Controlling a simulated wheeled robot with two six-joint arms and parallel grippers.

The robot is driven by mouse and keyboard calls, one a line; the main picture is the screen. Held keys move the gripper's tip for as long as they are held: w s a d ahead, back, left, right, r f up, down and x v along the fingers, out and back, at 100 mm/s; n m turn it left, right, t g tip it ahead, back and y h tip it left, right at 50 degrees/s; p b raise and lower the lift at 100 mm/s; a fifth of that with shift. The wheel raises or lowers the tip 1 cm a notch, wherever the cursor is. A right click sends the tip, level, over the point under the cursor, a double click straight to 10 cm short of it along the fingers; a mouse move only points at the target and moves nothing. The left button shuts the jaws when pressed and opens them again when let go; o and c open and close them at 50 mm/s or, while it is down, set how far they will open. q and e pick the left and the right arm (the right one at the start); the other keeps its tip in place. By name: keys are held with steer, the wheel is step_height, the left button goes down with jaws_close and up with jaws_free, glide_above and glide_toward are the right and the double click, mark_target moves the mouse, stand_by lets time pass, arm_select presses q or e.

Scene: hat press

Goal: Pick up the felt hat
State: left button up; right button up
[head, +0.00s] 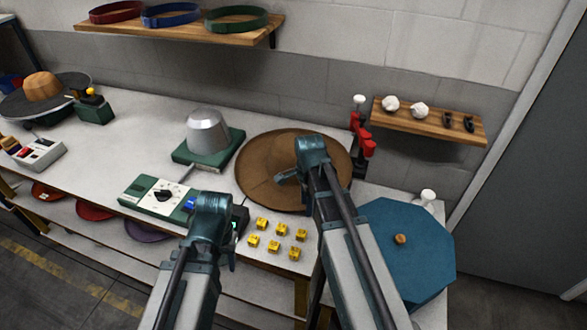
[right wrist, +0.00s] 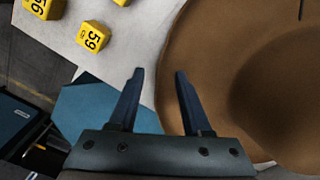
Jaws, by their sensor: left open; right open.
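The brown felt hat (head: 256,172) lies on the white bench, right of the metal hat block. It is a wide, round, brown shape, and my right arm covers part of it. In the right wrist view its broad brim (right wrist: 205,65) fills the right side, with a darker rounded part beyond. My right gripper (head: 291,178) is over the hat in the head view. In the right wrist view its two fingers (right wrist: 158,72) are apart and empty, near the brim's edge. My left gripper (head: 226,238) is open and empty at the bench front, left of the yellow cubes.
Several numbered yellow cubes (head: 275,246) sit in front of the hat. The metal block (head: 207,131) on its green base and a dial box (head: 160,196) are to the left. A red clamp (head: 363,145) stands behind right. A blue octagonal surface (head: 410,270) is at right.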

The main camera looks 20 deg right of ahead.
steer(key=shift+f, duration=0.25)
jaws_close()
stand_by(1.3)
